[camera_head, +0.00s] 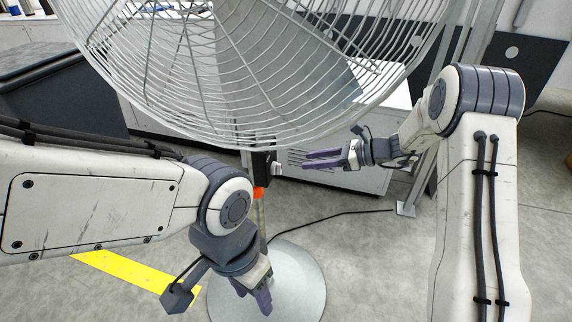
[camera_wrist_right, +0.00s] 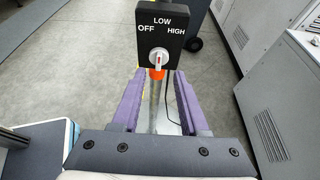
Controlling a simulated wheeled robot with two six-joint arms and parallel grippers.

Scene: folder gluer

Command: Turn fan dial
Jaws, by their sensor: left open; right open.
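The white fan dial (camera_wrist_right: 158,58) is on the front of a black control box (camera_wrist_right: 143,38) marked OFF, LOW and HIGH; a red mark shows on the dial. In the head view the box (camera_head: 261,164) is seen edge-on on the fan's pole, with the dial (camera_head: 277,168) facing right. My right gripper (camera_head: 304,160) is open and empty, its purple fingers pointing at the dial with a small gap. In the right wrist view the dial is centred just beyond the fingertips. My left gripper (camera_head: 259,296) is low, pointing down in front of the fan's base, open.
The large wire fan cage (camera_head: 250,70) hangs just above the box and my right gripper. The round fan base (camera_head: 300,285) stands on the grey floor. A black cable (camera_head: 335,213) runs right across the floor. A metal post (camera_head: 425,170) stands behind my right arm.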

